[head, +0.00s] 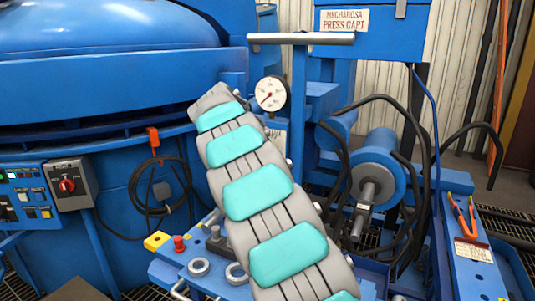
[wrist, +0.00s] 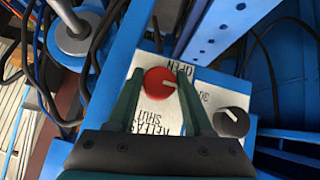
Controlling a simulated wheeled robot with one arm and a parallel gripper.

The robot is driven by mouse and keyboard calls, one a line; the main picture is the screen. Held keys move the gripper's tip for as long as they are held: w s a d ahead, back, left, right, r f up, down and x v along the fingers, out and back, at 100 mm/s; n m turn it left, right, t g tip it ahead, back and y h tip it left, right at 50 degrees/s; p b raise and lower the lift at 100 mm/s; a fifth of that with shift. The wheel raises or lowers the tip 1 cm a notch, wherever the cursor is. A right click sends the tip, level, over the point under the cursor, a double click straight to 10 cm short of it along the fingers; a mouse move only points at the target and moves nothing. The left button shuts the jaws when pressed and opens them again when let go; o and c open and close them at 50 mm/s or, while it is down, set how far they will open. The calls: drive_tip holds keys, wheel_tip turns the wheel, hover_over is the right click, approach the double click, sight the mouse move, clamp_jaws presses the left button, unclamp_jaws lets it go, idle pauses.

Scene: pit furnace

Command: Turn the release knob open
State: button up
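The red release knob (wrist: 158,83) shows in the wrist view on a white label plate (wrist: 146,112). Its white pointer mark points to the picture's right. The word OPEN is printed at the plate's upper right and SHUT at its lower part. My gripper (wrist: 161,74) is open, with one green finger on each side of the red knob. A small gap shows beside the knob; whether either finger touches it I cannot tell. In the head view my arm reaches up the middle, and my gripper cannot be made out there.
A black knob (wrist: 231,122) sits close to the right finger. In the head view a round gauge (head: 270,93) stands beside my arm. A blue cylinder (head: 380,165) and black hoses lie to the right. Orange-handled pliers (head: 463,218) lie on a blue ledge.

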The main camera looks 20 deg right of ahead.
drive_tip(key=o, duration=0.3)
drive_tip(key=shift+o, duration=0.2)
drive_tip(key=shift+s, duration=0.1)
drive_tip(key=v, duration=0.7)
drive_tip(key=shift+a+r+b, duration=0.2)
drive_tip(key=shift+a+b, duration=0.05)
drive_tip(key=shift+b, duration=0.1)
drive_tip(key=shift+s+a, duration=0.1)
drive_tip(key=shift+s, duration=0.05)
